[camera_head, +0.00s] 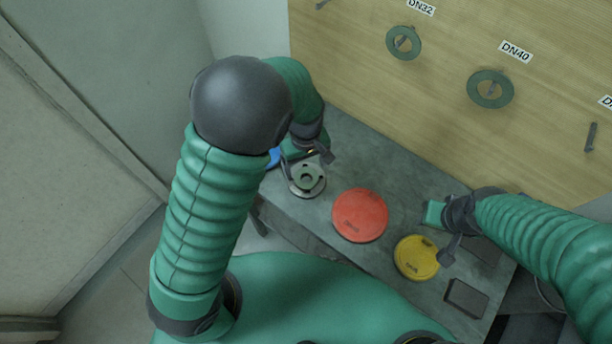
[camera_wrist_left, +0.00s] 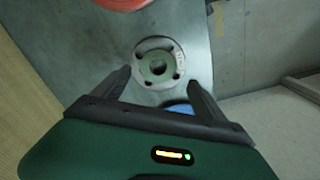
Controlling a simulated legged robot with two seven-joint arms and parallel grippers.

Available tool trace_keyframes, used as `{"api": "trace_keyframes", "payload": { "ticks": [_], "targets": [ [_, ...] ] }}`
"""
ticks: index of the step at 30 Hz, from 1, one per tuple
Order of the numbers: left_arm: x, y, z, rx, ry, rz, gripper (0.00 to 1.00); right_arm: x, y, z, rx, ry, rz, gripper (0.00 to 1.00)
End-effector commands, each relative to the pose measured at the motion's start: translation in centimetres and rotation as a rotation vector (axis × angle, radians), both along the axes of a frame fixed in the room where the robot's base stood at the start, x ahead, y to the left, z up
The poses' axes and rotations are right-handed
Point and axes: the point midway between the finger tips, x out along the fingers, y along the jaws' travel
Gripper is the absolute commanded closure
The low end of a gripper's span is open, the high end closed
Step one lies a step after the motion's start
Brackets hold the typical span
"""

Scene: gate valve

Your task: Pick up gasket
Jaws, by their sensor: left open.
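A small green ring, apparently the gasket (camera_head: 307,178), lies on a round grey metal flange (camera_head: 320,188) on the workbench. In the left wrist view, the flange (camera_wrist_left: 176,50) with its holes and the ring (camera_wrist_left: 146,69) show just beyond the fingertips. My left gripper (camera_head: 306,160) is open and above the flange, its fingers spread to either side; nothing is between them that I can make out as held. It also shows in the left wrist view (camera_wrist_left: 157,78). My right gripper (camera_head: 450,228) is over the bench at the right; its jaw opening is unclear.
A red disc (camera_head: 360,215) and a yellow disc (camera_head: 416,258) lie on the grey bench (camera_head: 390,180). A blue item (camera_head: 273,157) is beside the flange. Green rings labelled DN32 (camera_head: 403,43) and DN40 (camera_head: 490,88) hang on the wooden board (camera_head: 345,60). A dark block (camera_head: 466,298) is at the right.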

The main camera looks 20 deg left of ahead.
Motion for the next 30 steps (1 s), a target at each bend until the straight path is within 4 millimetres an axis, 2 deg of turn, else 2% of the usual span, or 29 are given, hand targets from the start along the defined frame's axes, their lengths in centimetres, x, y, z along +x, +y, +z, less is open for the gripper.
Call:
{"api": "trace_keyframes", "payload": {
  "ticks": [5, 9, 12, 23, 30],
  "targets": [
    [-0.1, 0.1, -1.9, 0.001, 0.002, 0.002, 0.19, 0.0, 0.0, 0.5, 0.0, 0.0, 0.0, 0.64],
    [0.0, 0.0, -4.6, 0.001, 0.002, 0.002, 0.19, 0.0, 0.0, 1.0, 0.0, -0.001, 0.0, 0.64],
    [0.0, 0.0, -5.7, 0.0, 0.0, 0.001, 0.19, 0.0, 0.0, 1.1, 0.0, -0.001, 0.0, 0.64],
    [0.2, 0.0, -6.0, 0.001, -0.002, 0.001, 0.19, 0.0, 0.0, 1.0, 0.0, 0.0, 0.0, 0.64],
    [0.1, -0.1, -6.0, 0.001, -0.001, 0.001, 0.5, 0.0, 0.0, 1.0, 0.0, 0.0, 0.0, 0.64]
  ]
}}
